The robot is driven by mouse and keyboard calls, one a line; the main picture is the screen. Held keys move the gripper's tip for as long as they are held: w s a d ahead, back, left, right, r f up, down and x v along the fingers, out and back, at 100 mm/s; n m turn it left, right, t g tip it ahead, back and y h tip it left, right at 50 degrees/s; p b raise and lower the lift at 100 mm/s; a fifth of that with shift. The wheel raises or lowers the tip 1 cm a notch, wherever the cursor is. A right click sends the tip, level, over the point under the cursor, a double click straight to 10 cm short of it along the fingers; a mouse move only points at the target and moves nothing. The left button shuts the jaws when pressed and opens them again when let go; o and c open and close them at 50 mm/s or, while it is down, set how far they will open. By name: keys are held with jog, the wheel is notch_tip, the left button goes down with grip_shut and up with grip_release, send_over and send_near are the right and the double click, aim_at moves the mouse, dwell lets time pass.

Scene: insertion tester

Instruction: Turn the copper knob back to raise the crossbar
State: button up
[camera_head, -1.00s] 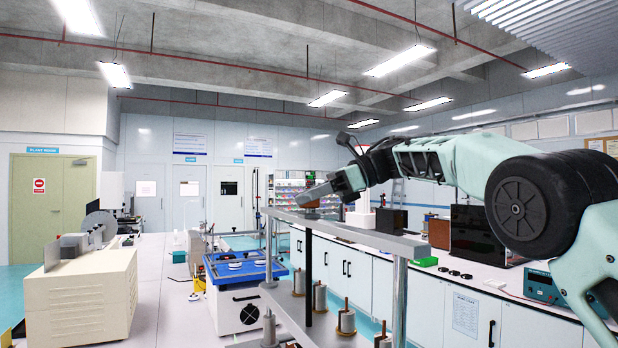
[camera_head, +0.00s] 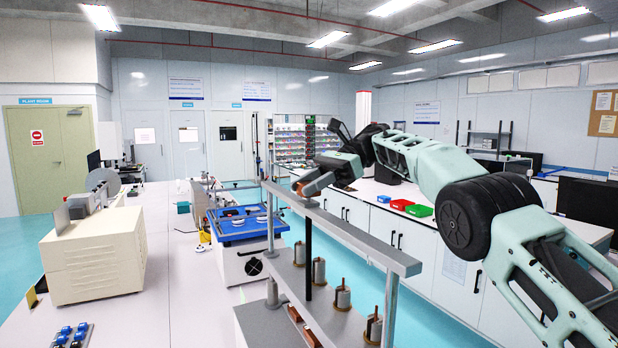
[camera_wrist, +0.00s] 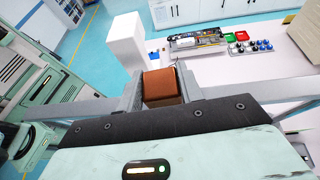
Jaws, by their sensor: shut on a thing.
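The copper knob (camera_wrist: 162,86) shows in the wrist view as a copper-brown block between the two fingers of my gripper (camera_wrist: 162,90). My gripper is shut on it. In the head view my gripper (camera_head: 306,184) is at the top of the test frame, and only a little of the knob (camera_head: 298,188) shows beside it. A long grey top beam (camera_head: 360,236) runs under it on metal posts. A black vertical rod (camera_head: 308,262) hangs below the beam near the knob. I cannot tell which lower part is the crossbar.
Several metal cylinders with copper tops (camera_head: 343,298) stand low in the frame. A blue-topped machine (camera_head: 238,228) and a cream machine (camera_head: 95,262) stand on the bench to the left. A side bench (camera_head: 450,232) with coloured bins (camera_head: 401,204) lies behind my arm.

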jog(key=shift+f, duration=0.1)
jog(key=o, duration=1)
jog(key=shift+b, duration=0.3)
